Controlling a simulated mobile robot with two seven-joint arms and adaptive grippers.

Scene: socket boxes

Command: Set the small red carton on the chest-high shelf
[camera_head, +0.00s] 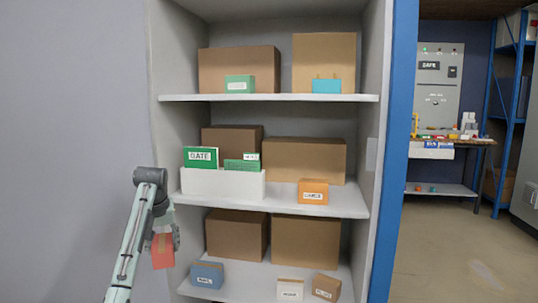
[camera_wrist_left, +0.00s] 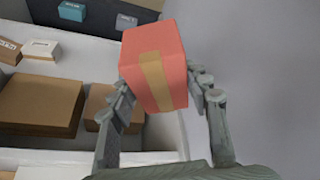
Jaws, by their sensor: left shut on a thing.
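The small red carton (camera_head: 162,252) with a tan tape stripe is held in my left gripper (camera_head: 164,238), just left of the shelf unit's lower level. In the left wrist view the carton (camera_wrist_left: 155,62) sits between the two fingers of the gripper (camera_wrist_left: 164,92), which are shut on its sides. The shelf unit shows three boards: an upper board (camera_head: 270,98), a middle board (camera_head: 340,203) and a low board (camera_head: 250,292). I cannot tell which of them is chest-high. My right gripper is not in view.
The middle board bears a white bin (camera_head: 223,184) with green cartons at left and an orange carton (camera_head: 313,192) at right, with bare board between them. Blue (camera_head: 207,275), white and brown cartons stand on the low board. A blue post (camera_head: 392,150) borders the unit.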

